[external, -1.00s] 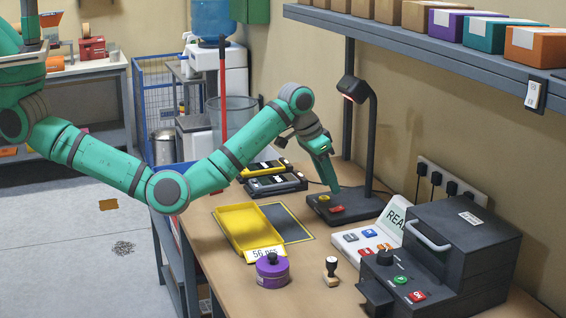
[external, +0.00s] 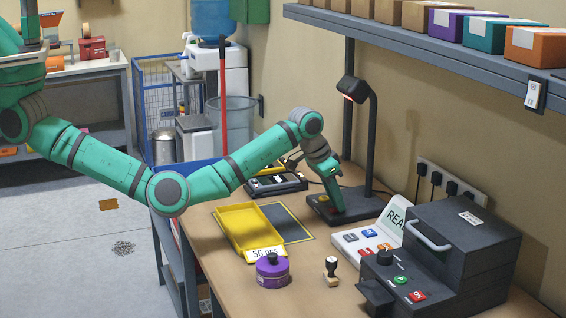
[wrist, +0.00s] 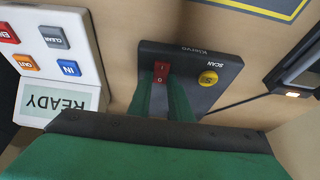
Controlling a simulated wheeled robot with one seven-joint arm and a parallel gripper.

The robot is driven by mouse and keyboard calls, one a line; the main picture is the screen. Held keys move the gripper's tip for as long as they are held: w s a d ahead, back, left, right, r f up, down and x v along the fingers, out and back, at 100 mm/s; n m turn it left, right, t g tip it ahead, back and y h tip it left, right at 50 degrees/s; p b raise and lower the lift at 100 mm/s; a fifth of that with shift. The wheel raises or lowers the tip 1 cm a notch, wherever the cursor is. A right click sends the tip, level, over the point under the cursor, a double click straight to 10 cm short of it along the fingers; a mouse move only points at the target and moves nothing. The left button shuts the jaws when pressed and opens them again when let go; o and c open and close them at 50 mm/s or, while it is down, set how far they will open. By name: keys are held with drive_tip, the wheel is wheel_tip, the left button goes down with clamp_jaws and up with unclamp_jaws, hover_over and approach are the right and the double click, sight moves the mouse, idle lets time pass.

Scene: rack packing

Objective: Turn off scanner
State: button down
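The scanner (external: 368,150) is a black post with a hooded head, on a black base (wrist: 190,56) marked Kiervo. The base carries a yellow SCAN button (wrist: 208,78) and a small red rocker switch (wrist: 161,70). My gripper (external: 337,207) points down at the base. In the wrist view its two green fingers (wrist: 163,88) stand slightly apart with a narrow gap, their tips at the red switch. Nothing is held. Whether the tips touch the switch is unclear. In the external view the gripper mostly hides the switch.
A white keypad with a READY display (external: 372,240) and a black machine (external: 440,262) stand right of the scanner. A yellow tray (external: 240,228), purple container (external: 272,270) and stamp (external: 331,272) lie nearer. A shelf (external: 430,45) runs above.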

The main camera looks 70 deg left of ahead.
sight(334, 210)
drive_tip(key=shift+w+d+r+g, duration=0.1)
drive_tip(key=shift+w+g, duration=0.3)
drive_tip(key=shift+g, duration=1)
drive_tip(key=c, duration=1.6)
unclamp_jaws()
drive_tip(key=r, duration=0.3)
drive_tip(key=s+r, duration=0.1)
drive_tip(key=r, duration=0.6)
drive_tip(key=shift+s+r, duration=0.2)
drive_tip(key=shift+r, duration=0.1)
